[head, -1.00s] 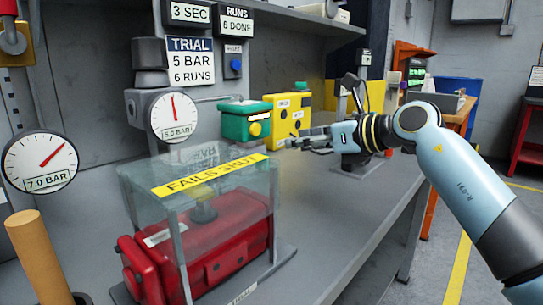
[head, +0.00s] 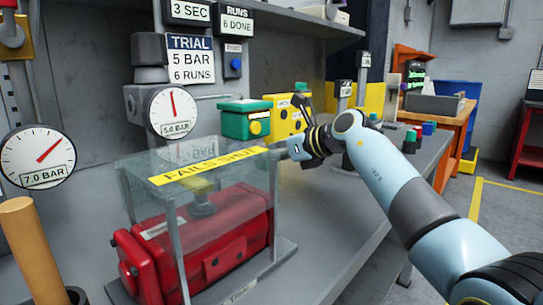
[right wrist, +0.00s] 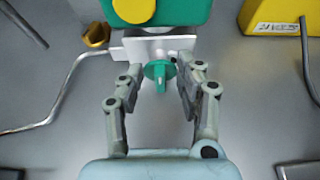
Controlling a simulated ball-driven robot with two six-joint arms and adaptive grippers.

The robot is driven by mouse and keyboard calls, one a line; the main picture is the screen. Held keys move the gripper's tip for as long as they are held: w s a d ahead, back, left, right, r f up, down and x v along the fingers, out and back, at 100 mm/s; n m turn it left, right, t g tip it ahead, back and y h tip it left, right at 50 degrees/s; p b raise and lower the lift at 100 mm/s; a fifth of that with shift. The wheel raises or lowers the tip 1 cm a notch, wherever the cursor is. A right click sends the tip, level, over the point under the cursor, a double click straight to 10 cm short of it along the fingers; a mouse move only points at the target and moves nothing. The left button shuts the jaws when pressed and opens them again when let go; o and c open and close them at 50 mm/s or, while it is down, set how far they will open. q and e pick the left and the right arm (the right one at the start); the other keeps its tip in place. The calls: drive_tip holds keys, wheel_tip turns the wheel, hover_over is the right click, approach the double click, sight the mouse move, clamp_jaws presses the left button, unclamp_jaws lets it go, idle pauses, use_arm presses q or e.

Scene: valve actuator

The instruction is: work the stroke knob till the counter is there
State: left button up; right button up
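A small green knob (right wrist: 160,75) sticks out from a pale plate under the green box in the right wrist view. No label marks it as the stroke knob. My right gripper (right wrist: 160,68) is open, with one finger on each side of the knob and gaps visible. In the head view my right gripper (head: 283,148) is in front of the green box (head: 240,122) with its yellow disc. The knob cannot be made out there. The counter (head: 234,22) reads RUNS 6 DONE. The trial sign (head: 190,60) reads 5 BAR, 6 RUNS. My left gripper is not in view.
A clear guard (head: 200,172) marked FAILS SHUT covers a red actuator (head: 215,240), close beside my right gripper. A yellow box (head: 287,117) stands behind. One gauge (head: 174,112) is marked 5.0 BAR, another (head: 38,158) 7.0 BAR. A 3 SEC sign (head: 187,11) hangs above.

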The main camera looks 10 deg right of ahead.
drive_tip(key=shift+c, duration=0.4)
clamp_jaws()
